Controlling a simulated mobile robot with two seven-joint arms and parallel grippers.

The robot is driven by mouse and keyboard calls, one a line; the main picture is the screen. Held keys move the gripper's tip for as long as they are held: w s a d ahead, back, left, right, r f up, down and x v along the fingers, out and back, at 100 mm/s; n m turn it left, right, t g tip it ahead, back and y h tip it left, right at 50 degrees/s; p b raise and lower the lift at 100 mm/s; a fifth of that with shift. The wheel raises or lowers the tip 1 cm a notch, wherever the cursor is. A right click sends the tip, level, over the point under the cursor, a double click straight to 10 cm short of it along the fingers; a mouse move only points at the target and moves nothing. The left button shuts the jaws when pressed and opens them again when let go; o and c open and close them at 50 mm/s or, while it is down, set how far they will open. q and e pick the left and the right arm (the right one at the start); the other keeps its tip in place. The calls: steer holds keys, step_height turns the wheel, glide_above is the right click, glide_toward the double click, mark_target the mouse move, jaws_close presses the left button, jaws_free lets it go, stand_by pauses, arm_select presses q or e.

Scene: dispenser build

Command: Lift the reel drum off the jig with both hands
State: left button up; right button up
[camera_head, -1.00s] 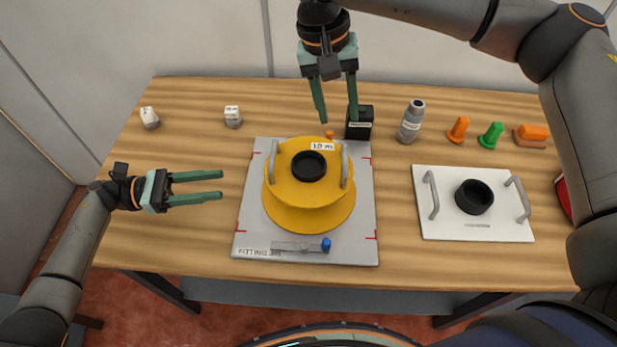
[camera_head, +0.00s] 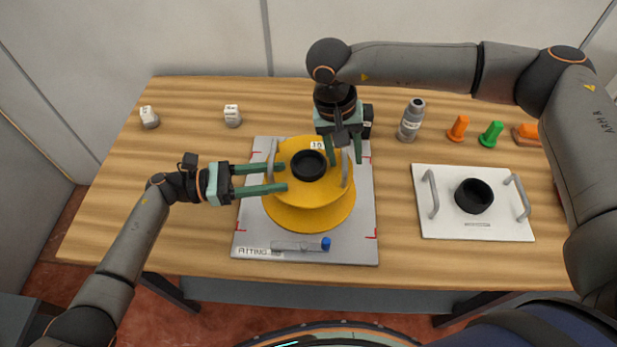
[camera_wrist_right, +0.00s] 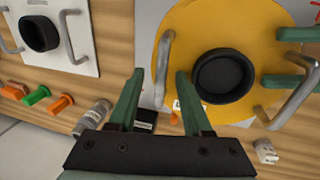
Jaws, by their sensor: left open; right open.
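The yellow reel drum (camera_head: 308,211) sits on the grey jig plate (camera_head: 364,246). It has a black hub (camera_head: 308,165) and two grey bar handles. My open left gripper (camera_head: 286,176) reaches across the left handle (camera_head: 271,158); I cannot tell whether the bar lies between its fingers. Its fingers also show at the right of the right wrist view (camera_wrist_right: 290,58). My open right gripper (camera_head: 345,163) points down at the right handle (camera_head: 345,172). In the right wrist view that handle (camera_wrist_right: 163,65) lies between the two fingertips (camera_wrist_right: 159,74), with gaps visible.
A white plate (camera_head: 437,226) with two handles and a black ring (camera_head: 474,196) lies to the right. A grey bottle (camera_head: 411,121), orange and green pieces (camera_head: 491,134) and a black block stand behind. Two small white-topped blocks (camera_head: 232,116) stand back left.

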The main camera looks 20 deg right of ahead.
arm_select(q)
steer(key=shift+c, duration=0.4)
arm_select(e)
steer(key=shift+c, duration=0.3)
arm_select(q)
jaws_close()
arm_select(e)
jaws_close()
stand_by(0.4)
arm_select(q)
steer(key=shift+r, duration=0.2)
arm_select(e)
steer(key=shift+r, duration=0.15)
